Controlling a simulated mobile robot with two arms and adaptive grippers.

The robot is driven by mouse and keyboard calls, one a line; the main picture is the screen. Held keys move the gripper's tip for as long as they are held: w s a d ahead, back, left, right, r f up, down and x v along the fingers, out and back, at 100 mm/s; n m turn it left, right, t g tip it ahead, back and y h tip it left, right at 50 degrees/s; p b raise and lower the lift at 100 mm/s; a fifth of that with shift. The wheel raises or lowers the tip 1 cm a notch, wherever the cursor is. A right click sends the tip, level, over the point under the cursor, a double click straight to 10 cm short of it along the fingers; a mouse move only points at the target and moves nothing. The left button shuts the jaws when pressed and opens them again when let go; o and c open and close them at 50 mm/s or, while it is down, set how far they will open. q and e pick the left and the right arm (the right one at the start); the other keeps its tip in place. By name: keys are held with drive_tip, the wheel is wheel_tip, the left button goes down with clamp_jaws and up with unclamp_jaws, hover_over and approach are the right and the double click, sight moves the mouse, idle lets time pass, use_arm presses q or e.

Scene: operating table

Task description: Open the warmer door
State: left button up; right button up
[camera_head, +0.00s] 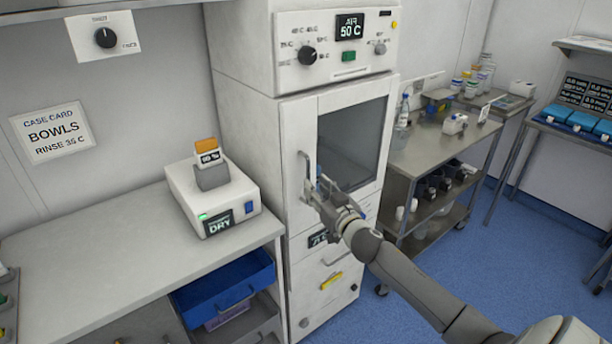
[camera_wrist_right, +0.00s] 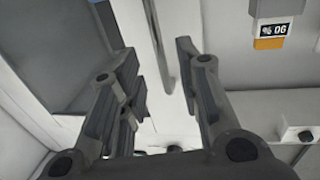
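The warmer (camera_head: 240,52) is a tall white cabinet with a "50 C" display. Its door (camera_head: 297,125) has a dark glass window (camera_head: 352,145) and looks shut. The upright bar handle (camera_head: 305,170) is on the door's left side. My right gripper (camera_head: 318,186) is at the handle's lower part. In the right wrist view my right gripper (camera_wrist_right: 158,75) is open, and the handle (camera_wrist_right: 160,40) shows between its two fingers, with gaps on both sides. I see no finger pressed on it. My left gripper is not in view.
A counter (camera_head: 105,235) at left holds a white dryer unit (camera_head: 185,190) marked "DRY". A steel cart (camera_head: 425,155) with bottles stands right of the warmer. A drawer (camera_head: 330,275) lies below the door. Blue floor (camera_head: 530,250) is open at right.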

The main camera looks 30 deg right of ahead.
sight(308, 177)
drive_tip(key=shift+w+d+p, duration=0.2)
drive_tip(key=shift+w, duration=1.35)
drive_tip(key=shift+w+d+p, duration=0.2)
drive_tip(key=shift+w, duration=1.3)
drive_tip(key=shift+c, duration=0.4)
clamp_jaws()
